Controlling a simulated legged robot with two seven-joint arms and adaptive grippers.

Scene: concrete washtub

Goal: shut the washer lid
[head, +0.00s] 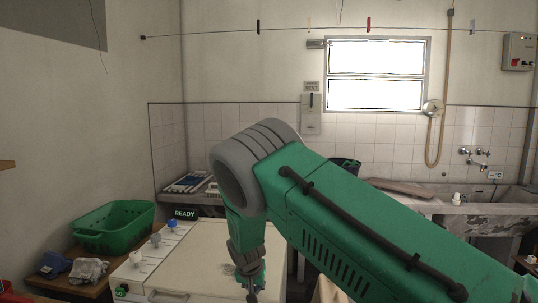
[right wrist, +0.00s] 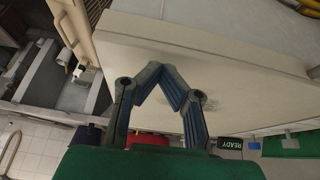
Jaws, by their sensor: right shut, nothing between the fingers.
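The washer (head: 135,268) stands at the lower middle of the head view, with knobs along its left side and a dark READY display (head: 185,213) at its back. Its cream lid (head: 205,262) looks flat or nearly flat; I cannot tell whether it is fully down. In the right wrist view the lid (right wrist: 240,95) is a broad pale panel with a dark smudge. My right gripper (head: 251,290) is over the lid, pointing down, shut and empty. Its fingertips (right wrist: 172,76) meet in front of the panel; contact is unclear. My left gripper is out of view.
A stone washtub (head: 485,215) with wall taps stands at the back right. My green right arm hides much of the middle. A clothesline with pegs crosses high up.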

